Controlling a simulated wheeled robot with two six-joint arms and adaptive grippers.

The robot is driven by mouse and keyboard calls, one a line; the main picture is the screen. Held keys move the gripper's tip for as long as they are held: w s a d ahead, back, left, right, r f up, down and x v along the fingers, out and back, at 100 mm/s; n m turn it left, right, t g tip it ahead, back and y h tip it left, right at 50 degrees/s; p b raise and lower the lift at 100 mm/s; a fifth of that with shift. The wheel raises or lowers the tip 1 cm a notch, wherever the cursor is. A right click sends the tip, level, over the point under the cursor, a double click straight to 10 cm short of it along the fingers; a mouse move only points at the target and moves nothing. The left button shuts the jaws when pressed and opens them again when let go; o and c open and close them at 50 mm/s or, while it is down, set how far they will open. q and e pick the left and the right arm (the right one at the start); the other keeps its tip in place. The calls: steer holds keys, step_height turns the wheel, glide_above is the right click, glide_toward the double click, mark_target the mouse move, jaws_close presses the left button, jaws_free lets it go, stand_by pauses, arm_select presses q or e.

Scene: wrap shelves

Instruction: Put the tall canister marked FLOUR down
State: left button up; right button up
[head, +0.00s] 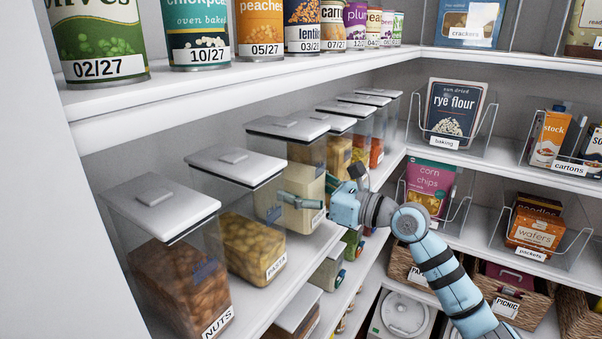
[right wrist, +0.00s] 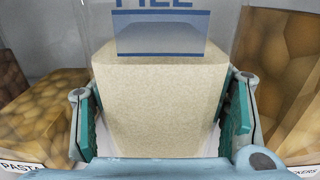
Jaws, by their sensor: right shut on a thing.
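A tall clear canister with a grey lid and pale, flour-like contents (head: 305,155) is third from the front in the row on the left shelf. My right gripper (head: 308,192) is shut around its sides. In the right wrist view the teal finger pads (right wrist: 162,108) flank the pale contents (right wrist: 160,80), below a blue fill mark. My left gripper is not in view.
The PASTA canister (head: 250,245) and the NUTS canister (head: 180,280) stand on the near side. Several more canisters, including one with crackers-like contents (right wrist: 290,85), stand close on the far side. A shelf of cans (head: 262,72) overhangs the row.

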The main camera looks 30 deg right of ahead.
steer(key=shift+w+a+f, duration=0.1)
steer(key=shift+w+f, duration=0.05)
steer(key=shift+f, duration=0.7)
steer(key=o, duration=2)
steer(key=shift+f, duration=0.1)
steer(key=shift+o, duration=0.2)
steer(key=shift+a, duration=0.1)
steer(key=shift+s+d, duration=0.25)
steer(key=b+v, duration=0.2)
steer(key=v, duration=0.1)
steer(key=f+b+v, duration=0.1)
steer(key=b+v, duration=0.1)
steer(key=b, duration=0.1)
steer(key=shift+s+d, duration=0.15)
steer(key=shift+s, duration=0.2)
steer(key=b+v, duration=0.2)
steer(key=b, duration=0.2)
steer(key=b+v, duration=0.1)
steer(key=b, duration=0.4)
steer(key=r+b+v, duration=0.1)
steer(key=b+v, duration=0.1)
steer(key=b, duration=0.3)
steer(key=shift+s+d, duration=0.2)
steer(key=shift+s, duration=0.05)
